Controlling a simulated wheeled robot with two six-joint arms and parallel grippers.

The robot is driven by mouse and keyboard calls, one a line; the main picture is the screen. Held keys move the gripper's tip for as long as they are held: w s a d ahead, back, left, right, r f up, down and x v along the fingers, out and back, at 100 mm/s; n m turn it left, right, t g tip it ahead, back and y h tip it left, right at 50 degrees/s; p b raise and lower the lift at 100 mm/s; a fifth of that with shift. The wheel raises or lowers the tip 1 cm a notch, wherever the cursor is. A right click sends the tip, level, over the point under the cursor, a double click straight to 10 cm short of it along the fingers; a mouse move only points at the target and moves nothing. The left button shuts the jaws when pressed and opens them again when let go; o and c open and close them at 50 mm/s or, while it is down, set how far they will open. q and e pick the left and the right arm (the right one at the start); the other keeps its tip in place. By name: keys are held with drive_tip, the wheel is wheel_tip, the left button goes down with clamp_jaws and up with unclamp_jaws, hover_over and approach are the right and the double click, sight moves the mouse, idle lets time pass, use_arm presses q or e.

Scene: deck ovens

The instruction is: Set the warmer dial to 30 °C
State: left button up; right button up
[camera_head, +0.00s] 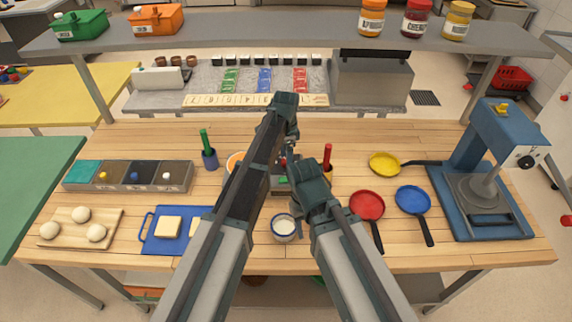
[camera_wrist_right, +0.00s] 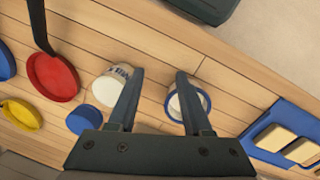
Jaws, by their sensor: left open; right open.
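I cannot make out the warmer dial or its setting in either view. A small dark device (camera_head: 282,189) with a green patch stands mid-table, mostly hidden behind my arms; I cannot tell whether it is the warmer. My left gripper (camera_head: 286,157) is open, partly hidden by its own arm, close above that device. My right gripper shows in the right wrist view (camera_wrist_right: 160,76), open and empty, its fingers apart above the wooden table. In the head view it is hidden by its arm.
A white-filled mug (camera_head: 284,227) stands near my right arm. Red (camera_head: 367,205), blue (camera_head: 412,200) and yellow (camera_head: 384,164) pans lie right, beside a blue press (camera_head: 498,150). A compartment tray (camera_head: 128,188) and blue board (camera_head: 149,240) lie left. A shelf (camera_head: 220,45) spans the back.

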use_arm(q)
drive_tip(key=shift+f, duration=0.15)
clamp_jaws()
idle(0.4)
drive_tip(key=shift+n, duration=0.4)
drive_tip(key=n, duration=0.4)
drive_tip(key=shift+n, duration=2.5)
